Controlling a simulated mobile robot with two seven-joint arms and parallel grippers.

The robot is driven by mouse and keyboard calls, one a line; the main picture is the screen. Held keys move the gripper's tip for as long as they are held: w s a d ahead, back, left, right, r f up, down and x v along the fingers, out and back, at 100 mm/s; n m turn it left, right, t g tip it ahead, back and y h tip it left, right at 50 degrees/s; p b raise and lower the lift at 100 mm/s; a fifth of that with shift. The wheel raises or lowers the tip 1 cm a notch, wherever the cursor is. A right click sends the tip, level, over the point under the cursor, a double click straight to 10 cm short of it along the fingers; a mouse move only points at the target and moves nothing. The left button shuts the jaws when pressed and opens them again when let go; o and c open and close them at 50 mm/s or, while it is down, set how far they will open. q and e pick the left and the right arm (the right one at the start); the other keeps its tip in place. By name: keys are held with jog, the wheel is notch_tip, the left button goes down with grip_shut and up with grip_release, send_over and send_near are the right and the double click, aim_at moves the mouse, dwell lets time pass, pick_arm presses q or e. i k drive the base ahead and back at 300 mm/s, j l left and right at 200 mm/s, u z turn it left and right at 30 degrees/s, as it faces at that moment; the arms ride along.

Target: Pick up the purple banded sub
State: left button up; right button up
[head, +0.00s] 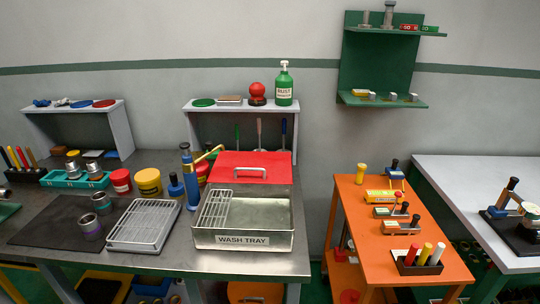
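A short metal cylinder with a purple band (90,227) stands upright on the dark mat (45,228) on the left bench. A second metal cylinder (101,202) with a greenish band stands just behind it and slightly right. Neither of my grippers shows in the head view, and nothing is touching the purple banded piece.
A wire rack (144,225) lies right of the mat. The wash tray (243,241) is further right. A teal tray (66,180) with several metal cylinders, a red can (121,181) and a yellow can (148,183) stand behind. An orange cart (365,243) is at the right.

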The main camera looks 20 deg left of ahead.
aim_at(90, 224)
jog(key=u, duration=1.8)
jog(key=i+j, duration=0.15)
jog(key=j, duration=0.2)
jog(key=i+j, duration=0.35)
jog(key=j, duration=0.3)
jog(key=i+j, duration=0.15)
jog(key=j, duration=0.2)
jog(key=i+j, duration=0.2)
jog(key=j, duration=0.15)
jog(key=z, duration=0.65)
